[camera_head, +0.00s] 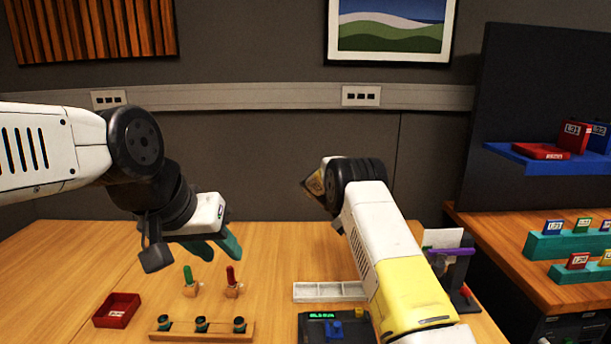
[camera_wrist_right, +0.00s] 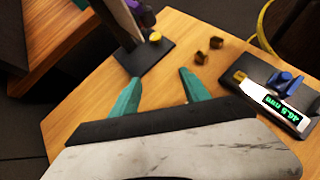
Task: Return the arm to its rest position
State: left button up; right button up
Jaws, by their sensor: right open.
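My right arm (camera_head: 385,245) reaches up from the lower right in the head view, and its gripper cannot be made out there. In the right wrist view the right gripper (camera_wrist_right: 160,78) has its two teal fingers wide apart, with nothing between them but wood table behind. My left gripper (camera_head: 222,257) hangs at left in the head view, its teal fingers apart and empty, above and behind the pegs. A dark panel (camera_head: 312,328) with a green display and a blue part lies at the front; it also shows in the right wrist view (camera_wrist_right: 258,98).
A white tray (camera_head: 328,292) lies behind the panel. A red tray (camera_head: 117,310) and a wooden rack (camera_head: 180,335) sit at left. Green (camera_head: 188,275) and red (camera_head: 231,276) handled pegs stand behind the rack. A dark stand (camera_wrist_right: 143,57) is near the table edge. Shelves stand at right.

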jog(key=s+r+m+t+y, duration=0.2)
jog(key=s+r+t+y, duration=0.15)
jog(key=s+r, duration=0.5)
jog(key=s+r+m+t+y, duration=0.2)
jog(key=s+r+m+y, duration=0.3)
jog(key=r, duration=0.6)
jog(key=s+a+r+m+t+y, duration=0.1)
jog(key=s+a+t, duration=0.1)
jog(key=s, duration=0.8)
jog(key=s+a+r+m+t+y, duration=0.1)
jog(key=s+a+m+t+y, duration=0.1)
jog(key=s, duration=0.8)
jog(key=shift+s+a+t, duration=0.15)
jog(key=shift+a+t, duration=0.65)
jog(key=shift+t, duration=0.15)
